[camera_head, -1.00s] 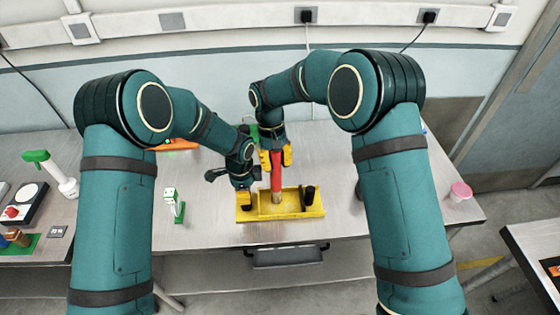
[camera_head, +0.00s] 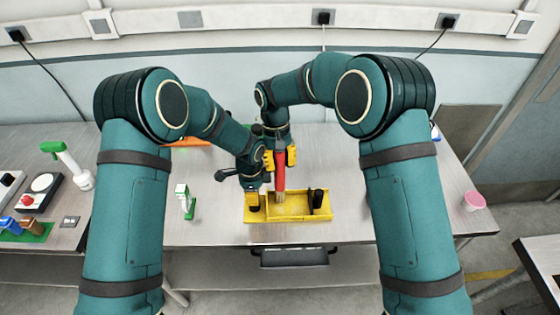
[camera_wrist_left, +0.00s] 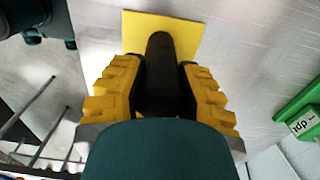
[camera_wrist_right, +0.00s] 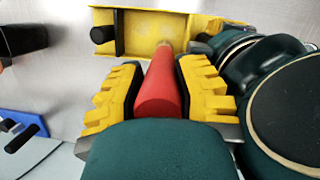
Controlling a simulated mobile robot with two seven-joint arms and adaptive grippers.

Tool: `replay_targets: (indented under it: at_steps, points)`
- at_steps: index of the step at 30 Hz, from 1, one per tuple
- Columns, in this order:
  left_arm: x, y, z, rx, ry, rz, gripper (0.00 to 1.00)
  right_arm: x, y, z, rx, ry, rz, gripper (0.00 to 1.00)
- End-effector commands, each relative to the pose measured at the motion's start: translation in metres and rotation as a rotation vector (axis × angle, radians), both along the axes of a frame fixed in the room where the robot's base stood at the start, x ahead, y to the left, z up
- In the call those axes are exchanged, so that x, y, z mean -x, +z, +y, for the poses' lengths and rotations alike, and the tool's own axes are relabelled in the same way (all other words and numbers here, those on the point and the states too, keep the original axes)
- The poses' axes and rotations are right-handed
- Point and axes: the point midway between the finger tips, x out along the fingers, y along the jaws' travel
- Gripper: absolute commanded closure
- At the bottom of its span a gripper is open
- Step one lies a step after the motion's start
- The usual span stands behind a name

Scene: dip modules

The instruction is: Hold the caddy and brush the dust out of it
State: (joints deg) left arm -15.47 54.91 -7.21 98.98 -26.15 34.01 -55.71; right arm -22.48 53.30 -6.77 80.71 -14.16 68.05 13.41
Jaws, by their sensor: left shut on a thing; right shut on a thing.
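The yellow caddy (camera_head: 290,217) lies on the near part of the table, with black posts at its ends. My left gripper (camera_head: 253,192) is at its left end. In the left wrist view its jaws (camera_wrist_left: 160,85) are shut on a black post (camera_wrist_left: 160,60) rising from the yellow caddy (camera_wrist_left: 188,35). My right gripper (camera_head: 280,158) is shut on the red handle of the brush (camera_head: 281,176), which stands nearly upright with its pale tip over the caddy's left-centre part. The caddy floor (camera_wrist_right: 143,42) looks speckled in the right wrist view; I cannot clearly tell how much dust is there.
A small white-and-green object (camera_head: 184,199) stands left of the caddy. A green-and-white spray bottle (camera_head: 68,165) and a device with a red button (camera_head: 38,192) are further left. A pink cup (camera_head: 474,200) is at the right edge. The table right of the caddy is clear.

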Motion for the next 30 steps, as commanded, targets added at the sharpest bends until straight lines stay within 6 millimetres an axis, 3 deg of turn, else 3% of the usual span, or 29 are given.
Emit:
replay_targets:
  at_steps: [1,30]
  points:
    - [-0.007,0.010,-0.016,0.023,-0.015,-0.027,1.00,0.010,-0.005,0.012,-0.014,0.021,0.023,1.00]
    - [-0.006,0.008,-0.009,0.015,-0.006,-0.022,1.00,0.008,-0.002,-0.036,-0.001,0.011,0.024,1.00]
